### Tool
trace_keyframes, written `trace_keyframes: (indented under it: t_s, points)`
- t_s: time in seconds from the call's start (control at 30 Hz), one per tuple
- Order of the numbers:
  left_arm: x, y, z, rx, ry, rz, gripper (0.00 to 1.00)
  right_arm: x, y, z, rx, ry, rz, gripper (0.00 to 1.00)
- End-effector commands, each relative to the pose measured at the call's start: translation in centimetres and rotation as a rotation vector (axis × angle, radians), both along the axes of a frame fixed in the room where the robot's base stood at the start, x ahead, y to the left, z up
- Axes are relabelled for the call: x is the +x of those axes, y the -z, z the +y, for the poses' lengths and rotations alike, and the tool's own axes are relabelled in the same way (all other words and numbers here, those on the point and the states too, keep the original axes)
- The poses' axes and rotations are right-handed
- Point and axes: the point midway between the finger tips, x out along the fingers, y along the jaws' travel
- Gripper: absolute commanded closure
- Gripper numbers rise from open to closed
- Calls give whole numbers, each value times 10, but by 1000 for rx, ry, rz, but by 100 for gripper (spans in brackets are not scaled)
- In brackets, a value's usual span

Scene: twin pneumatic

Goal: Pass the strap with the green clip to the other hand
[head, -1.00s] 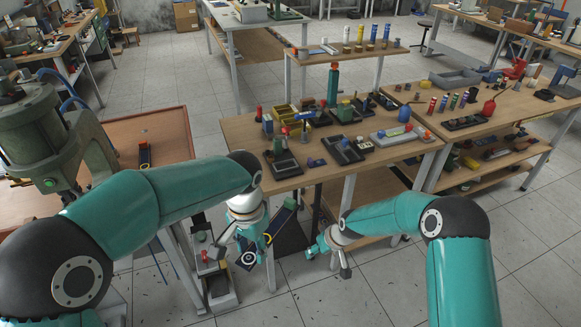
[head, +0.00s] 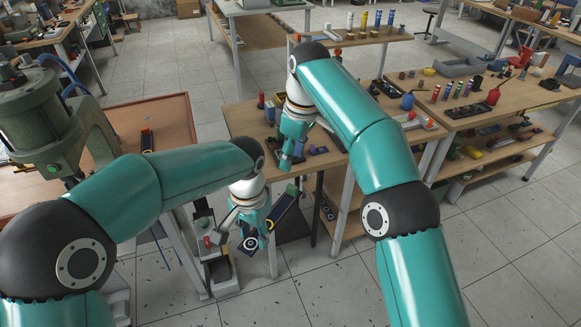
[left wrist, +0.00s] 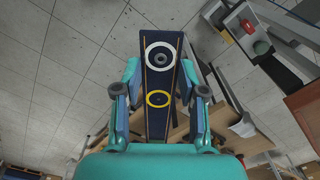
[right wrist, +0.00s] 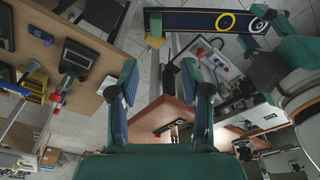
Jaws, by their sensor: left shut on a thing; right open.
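The dark strap (head: 283,208) has yellow edges, a yellow ring and a white ring. Its green clip (head: 292,190) is at the upper right end in the head view. My left gripper (head: 254,224) is shut on the strap and holds it tilted in the air in front of the bench. In the left wrist view the strap (left wrist: 159,75) runs between the left fingers. In the right wrist view the strap (right wrist: 190,21) crosses the top, beyond the open fingers (right wrist: 160,80).
A wooden bench (head: 240,122) with several tools and small parts stands behind my grippers. Another dark strap with an orange end (head: 147,140) lies on the brown table (head: 175,115) at left. A green press (head: 45,120) stands beside it.

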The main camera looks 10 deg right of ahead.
Motion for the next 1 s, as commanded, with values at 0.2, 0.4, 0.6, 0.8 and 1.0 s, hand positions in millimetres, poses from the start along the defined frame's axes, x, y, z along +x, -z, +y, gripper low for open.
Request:
trace_keyframes:
  t_s: [0.2, 0.4, 0.6, 0.8, 1.0]
  points:
    - [0, 0, 0, 0, 0, 0, 93, 1, 21, 2, -1, 0, 5, 52]
    - [0, 0, 0, 0, -1, 0, 93, 4, 57, 6, -1, 1, 5, 52]
    - [0, 0, 0, 0, -1, 0, 93, 7, 91, 11, -1, 1, 3, 52]
    - [0, 0, 0, 0, -1, 0, 93, 9, 110, 13, 0, 3, 0, 52]
    - [0, 0, 0, -1, -1, -1, 93, 10, 116, 14, 0, 2, 2, 52]
